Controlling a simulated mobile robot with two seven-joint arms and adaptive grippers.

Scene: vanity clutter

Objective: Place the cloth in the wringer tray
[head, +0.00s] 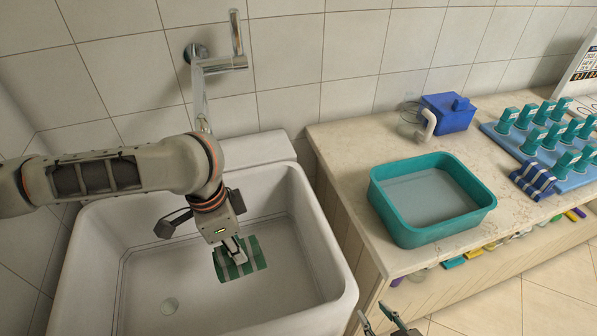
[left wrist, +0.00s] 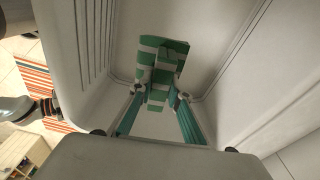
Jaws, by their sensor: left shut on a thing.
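The cloth (head: 257,250) is green with pale stripes and is inside the white sink basin (head: 290,270). My left gripper (head: 236,252) reaches down into the basin and is shut on the cloth. In the left wrist view the cloth (left wrist: 165,58) is bunched between the two fingertips (left wrist: 160,95). I cannot tell whether it touches the basin floor. A teal rectangular tray (head: 478,207), which looks like the wringer tray, stands on the counter right of the sink. Nothing shows lying in it. My right gripper (head: 378,318) shows only partly at the bottom edge, its fingers apart and empty.
A blue box with a pale spout (head: 448,112) stands behind the tray. Several teal bottles stand on a blue mat (head: 488,128) at the right, with a dark blue striped item (head: 533,180) beside them. The sink's right wall lies between cloth and counter. A faucet (head: 200,90) rises behind.

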